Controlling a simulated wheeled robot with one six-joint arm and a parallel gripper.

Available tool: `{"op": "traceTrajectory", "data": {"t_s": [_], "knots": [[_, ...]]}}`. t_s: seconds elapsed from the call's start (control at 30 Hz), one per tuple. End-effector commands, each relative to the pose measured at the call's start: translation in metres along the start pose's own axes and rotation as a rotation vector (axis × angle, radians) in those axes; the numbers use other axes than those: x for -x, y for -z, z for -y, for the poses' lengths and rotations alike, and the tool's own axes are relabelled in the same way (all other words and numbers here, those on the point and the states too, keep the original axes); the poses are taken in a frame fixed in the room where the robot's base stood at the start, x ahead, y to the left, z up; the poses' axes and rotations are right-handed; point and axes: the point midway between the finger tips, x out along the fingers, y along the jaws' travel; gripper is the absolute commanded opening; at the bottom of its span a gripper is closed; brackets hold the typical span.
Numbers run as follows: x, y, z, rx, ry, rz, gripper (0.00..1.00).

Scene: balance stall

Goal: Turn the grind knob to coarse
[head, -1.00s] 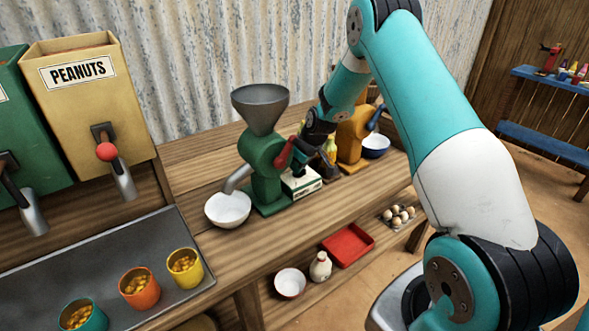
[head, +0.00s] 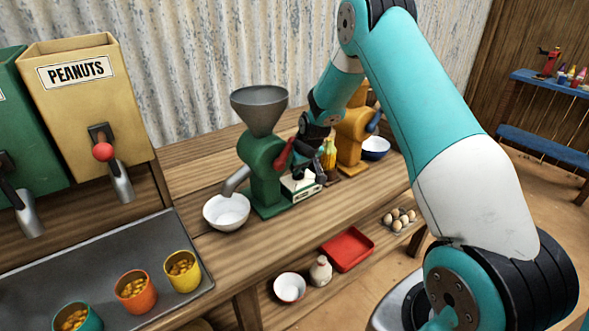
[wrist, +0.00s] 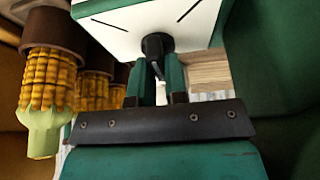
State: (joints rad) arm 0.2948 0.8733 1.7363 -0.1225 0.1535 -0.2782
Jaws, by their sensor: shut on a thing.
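A green grinder (head: 262,170) with a grey hopper (head: 259,108) stands on the wooden counter in the head view. A white box with a green edge (head: 299,189) sits at its right side. In the wrist view the box's white face (wrist: 105,22) has dark line marks and a small black knob (wrist: 155,44). My gripper (wrist: 158,82) is at this face, its two green fingers shut on the knob's narrow part. In the head view my gripper (head: 314,168) is beside the grinder, and the knob is hidden there.
A red handle (head: 286,153) is on the grinder, close to my gripper. A white bowl (head: 227,211) sits under the spout. Corn cobs (wrist: 48,78) stand close by in the wrist view.

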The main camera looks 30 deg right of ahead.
Motion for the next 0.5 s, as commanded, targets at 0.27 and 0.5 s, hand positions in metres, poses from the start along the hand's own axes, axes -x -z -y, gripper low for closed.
{"op": "traceTrajectory", "data": {"t_s": [0.27, 0.5], "knots": [[-0.0019, -0.0046, 0.0000, -0.001, 0.001, 0.013, 0.39], [0.0004, -0.0018, 0.0010, 0.001, 0.001, 0.006, 0.39]]}}
